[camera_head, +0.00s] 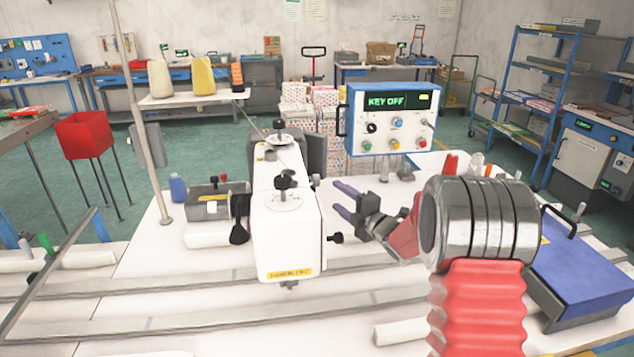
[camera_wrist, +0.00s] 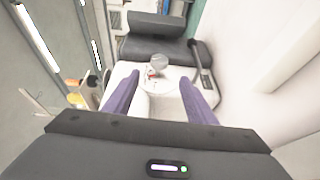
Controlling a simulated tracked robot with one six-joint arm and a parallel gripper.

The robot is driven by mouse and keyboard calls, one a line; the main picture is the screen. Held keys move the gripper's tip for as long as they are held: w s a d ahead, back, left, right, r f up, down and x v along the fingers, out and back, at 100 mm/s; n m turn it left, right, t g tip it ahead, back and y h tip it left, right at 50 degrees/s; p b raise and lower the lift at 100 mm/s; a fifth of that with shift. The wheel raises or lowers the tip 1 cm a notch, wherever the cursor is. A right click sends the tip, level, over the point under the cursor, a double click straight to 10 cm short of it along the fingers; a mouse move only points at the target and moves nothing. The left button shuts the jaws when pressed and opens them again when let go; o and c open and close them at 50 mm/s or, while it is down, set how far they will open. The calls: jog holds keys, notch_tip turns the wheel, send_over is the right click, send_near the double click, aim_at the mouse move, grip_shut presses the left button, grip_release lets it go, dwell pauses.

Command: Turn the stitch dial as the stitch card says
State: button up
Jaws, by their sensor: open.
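The white sewing machine (camera_head: 290,235) stands mid-table. A black knob sits on a round white marked plate (camera_head: 284,201) on top of its head; another black knob (camera_head: 335,237) sticks out from its right side. I cannot tell for sure which is the stitch dial. My gripper (camera_head: 340,200), with purple fingers, is open and empty, just right of the machine head and apart from it. In the wrist view, a grey round knob (camera_wrist: 159,64) above a pale disc with a small red mark shows ahead between the open fingers. I cannot make out a stitch card.
A blue control box (camera_head: 391,117) reading KEY OFF stands behind the gripper. A blue lidded case (camera_head: 585,275) lies at right. Thread cones (camera_head: 203,76) stand on a rack behind. A grey box (camera_head: 215,200) and blue bottle (camera_head: 178,187) sit left of the machine.

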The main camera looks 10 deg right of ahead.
aim_at(316, 181)
jog(key=shift+w+a, duration=0.1)
jog(key=x, duration=1.3)
jog(key=shift+w, duration=0.3)
jog(key=shift+c, duration=0.5)
jog(key=shift+f, duration=0.1)
jog(key=c, duration=0.9)
